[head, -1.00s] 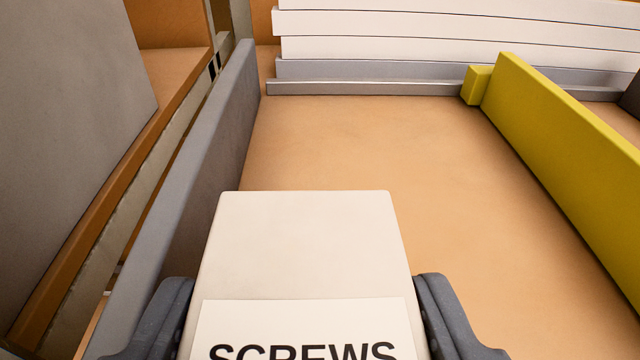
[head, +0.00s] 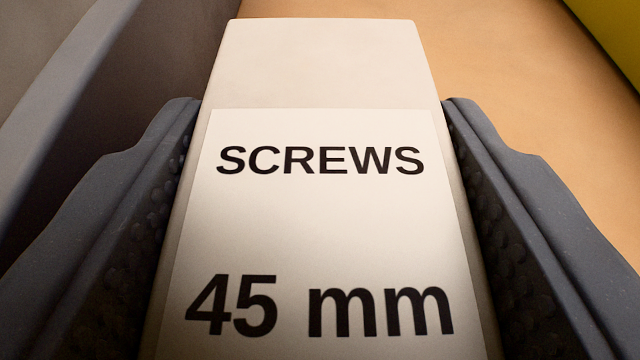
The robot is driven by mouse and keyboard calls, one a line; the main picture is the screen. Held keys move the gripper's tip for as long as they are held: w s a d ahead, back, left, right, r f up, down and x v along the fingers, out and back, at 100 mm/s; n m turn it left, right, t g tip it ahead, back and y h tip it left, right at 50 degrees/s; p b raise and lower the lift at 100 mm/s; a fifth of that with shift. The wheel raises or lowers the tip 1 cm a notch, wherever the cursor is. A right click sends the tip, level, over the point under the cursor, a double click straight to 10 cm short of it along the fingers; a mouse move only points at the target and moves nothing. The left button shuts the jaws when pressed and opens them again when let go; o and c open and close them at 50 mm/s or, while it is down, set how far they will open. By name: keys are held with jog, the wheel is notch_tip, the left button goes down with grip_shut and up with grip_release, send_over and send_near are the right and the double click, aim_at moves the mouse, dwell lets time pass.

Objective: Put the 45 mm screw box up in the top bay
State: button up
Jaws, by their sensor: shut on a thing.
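The 45 mm screw box (head: 322,65) is a cream-white box with a white label reading "SCREWS 45 mm". It fills the middle of the head view, and its near end runs out of the bottom of the picture. My gripper (head: 322,115) has one dark grey finger along each side of the box and is shut on it. The box lies over or on a tan shelf surface (head: 500,60); I cannot tell whether its underside touches. Which bay this is cannot be read from the picture.
A grey upright divider (head: 90,90) runs close along the left of the box and left finger. A yellow-green divider (head: 615,30) stands at the far right. Bare tan surface lies between the box and that yellow-green divider.

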jog(key=shift+f, duration=0.15)
jog(key=o, duration=1.3)
jog(key=shift+c, duration=0.2)
jog(key=a+b+v, duration=0.1)
jog(key=v, duration=1.1)
jog(key=shift+d, duration=0.5)
